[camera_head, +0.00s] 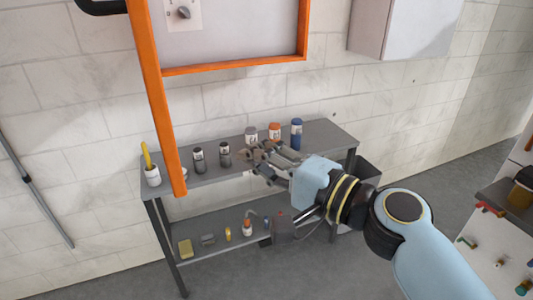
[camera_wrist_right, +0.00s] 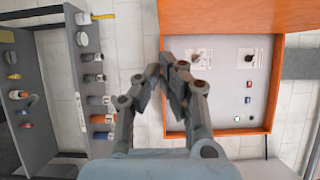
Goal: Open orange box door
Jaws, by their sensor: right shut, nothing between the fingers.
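The orange box (camera_head: 235,67) hangs on the white block wall at the top of the head view, and its top is cut off. Its grey inner panel with a dark knob (camera_head: 183,13) shows. The orange door (camera_head: 162,110) stands open at the box's left side, seen nearly edge-on and swung out from the wall. In the right wrist view the open box (camera_wrist_right: 272,90) shows its panel with knobs and small buttons, and the door (camera_wrist_right: 215,16) lies along the top. My right gripper (camera_head: 255,156) is shut and empty, below the box and right of the door's lower end. My left gripper is out of view.
A grey two-tier shelf table (camera_head: 325,135) stands below the box with several bottles and jars on it, close to my right gripper. A grey wall cabinet (camera_head: 400,25) hangs at the right. Another shelf (camera_head: 505,200) stands at the far right.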

